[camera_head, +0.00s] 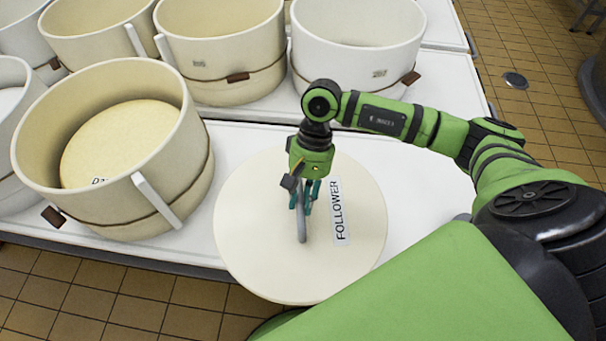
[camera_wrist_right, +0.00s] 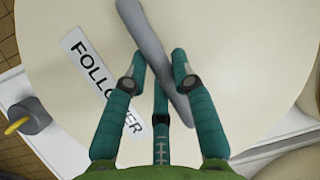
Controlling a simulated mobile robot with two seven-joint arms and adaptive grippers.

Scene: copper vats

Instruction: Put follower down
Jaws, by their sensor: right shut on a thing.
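The follower (camera_head: 255,232) is a large round cream disc with a label reading FOLLOWER and a grey bar handle (camera_head: 301,222) on top. It lies over the front edge of the white table, and whether it touches the table cannot be told. My right gripper (camera_head: 304,200) points down at its middle, shut on the handle. In the right wrist view the teal fingers (camera_wrist_right: 160,85) sit on both sides of the handle (camera_wrist_right: 150,40), with the disc (camera_wrist_right: 230,40) filling most of the picture. My left gripper is not in view.
A cream mould (camera_head: 180,205) holding a yellowish cheese (camera_head: 125,135) stands left of the follower. Several more moulds (camera_head: 225,50) line the back. The white table (camera_head: 425,200) is bare right of the follower. Tiled floor (camera_head: 110,310) lies in front.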

